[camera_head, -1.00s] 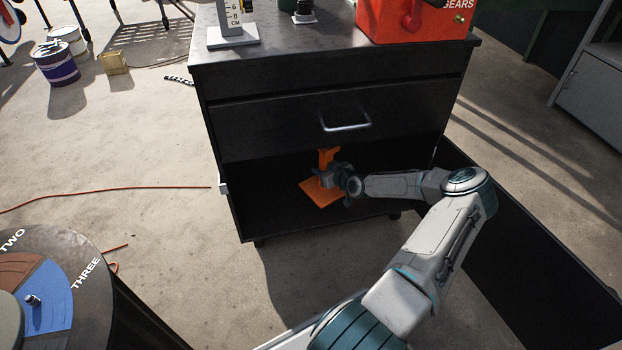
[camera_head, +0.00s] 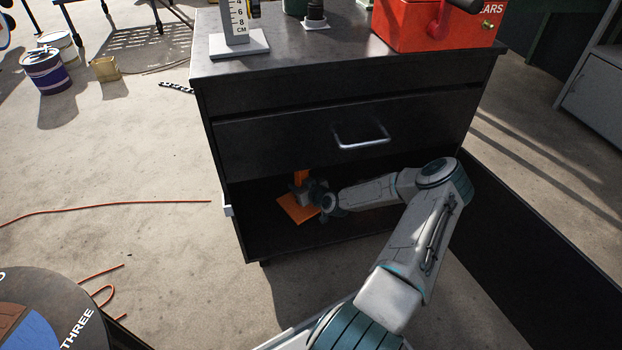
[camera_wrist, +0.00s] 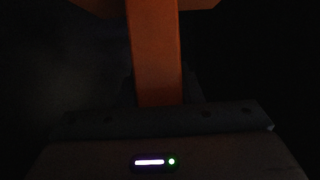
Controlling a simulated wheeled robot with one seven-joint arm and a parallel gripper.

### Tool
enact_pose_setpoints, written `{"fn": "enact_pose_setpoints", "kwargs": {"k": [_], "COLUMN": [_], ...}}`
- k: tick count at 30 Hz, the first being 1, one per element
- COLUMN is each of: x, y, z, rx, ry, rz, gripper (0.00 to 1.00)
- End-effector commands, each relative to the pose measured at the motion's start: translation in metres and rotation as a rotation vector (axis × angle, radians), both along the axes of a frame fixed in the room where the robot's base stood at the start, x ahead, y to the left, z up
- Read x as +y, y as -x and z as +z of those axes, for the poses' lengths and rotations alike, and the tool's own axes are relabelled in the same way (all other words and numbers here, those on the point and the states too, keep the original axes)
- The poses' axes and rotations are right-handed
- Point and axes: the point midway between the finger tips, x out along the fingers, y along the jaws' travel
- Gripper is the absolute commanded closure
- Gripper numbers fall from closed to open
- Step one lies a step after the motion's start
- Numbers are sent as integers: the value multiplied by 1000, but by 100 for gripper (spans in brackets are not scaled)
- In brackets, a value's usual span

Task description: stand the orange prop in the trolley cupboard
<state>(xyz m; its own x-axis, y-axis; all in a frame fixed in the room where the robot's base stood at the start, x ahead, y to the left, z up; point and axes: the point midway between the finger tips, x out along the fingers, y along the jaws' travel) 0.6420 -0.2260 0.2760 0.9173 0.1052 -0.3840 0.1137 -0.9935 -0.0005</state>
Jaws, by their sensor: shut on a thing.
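The orange prop (camera_head: 297,211) is inside the open lower cupboard of the dark trolley (camera_head: 290,140). It has a flat square base and an upright post, and its top is hidden behind the drawer front. My gripper (camera_head: 306,192) reaches into the cupboard and is shut on the post. In the wrist view the orange post (camera_wrist: 155,55) rises from between the jaws (camera_wrist: 155,103), in dim light. The base is at or close above the cupboard floor; I cannot tell if it touches.
The cupboard door (camera_head: 535,255) hangs open at the right. Above the cupboard is a closed drawer with a metal handle (camera_head: 362,140). A red toolbox (camera_head: 430,28) and a height gauge (camera_head: 238,42) stand on the trolley top. A round table (camera_head: 50,315) is at lower left.

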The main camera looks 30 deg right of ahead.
Motion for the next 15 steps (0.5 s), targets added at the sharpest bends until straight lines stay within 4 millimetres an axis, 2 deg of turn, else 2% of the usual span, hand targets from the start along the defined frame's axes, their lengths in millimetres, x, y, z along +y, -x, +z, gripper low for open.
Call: {"fn": "enact_pose_setpoints", "kwargs": {"k": [1,6,15], "x": [10,32,40], "y": [-1,0,1], "z": [-5,-18,-29], "rx": [-6,-6,-7], "ry": [-1,-1,2], "rz": [2,0,-3], "gripper": [100,100,100]}}
